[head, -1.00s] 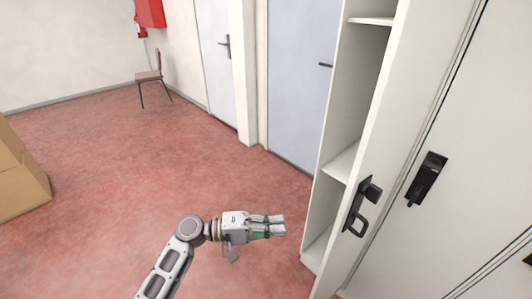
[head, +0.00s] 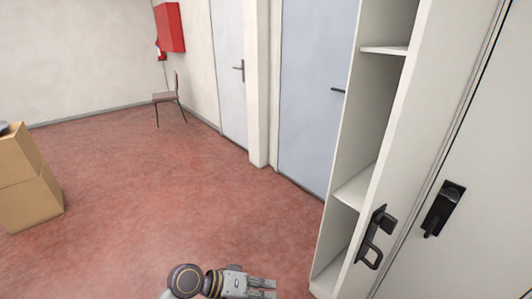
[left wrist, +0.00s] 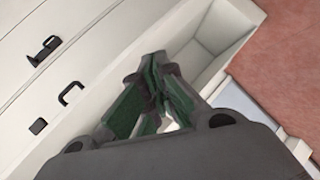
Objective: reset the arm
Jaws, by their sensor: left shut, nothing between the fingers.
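My left gripper (head: 262,287) is at the bottom edge of the head view, shut and empty, pointing right toward the cabinet. In the left wrist view its fingers (left wrist: 160,95) are together with nothing between them. It is apart from the cabinet door, left of it in the head view. My right gripper does not show in any view.
A tall white cabinet (head: 345,150) with shelves stands at the right, its door (head: 400,180) ajar with a black handle (head: 376,238). Stacked cardboard boxes (head: 25,185) stand at the left. A chair (head: 167,98) is far back. The red floor (head: 150,210) between is clear.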

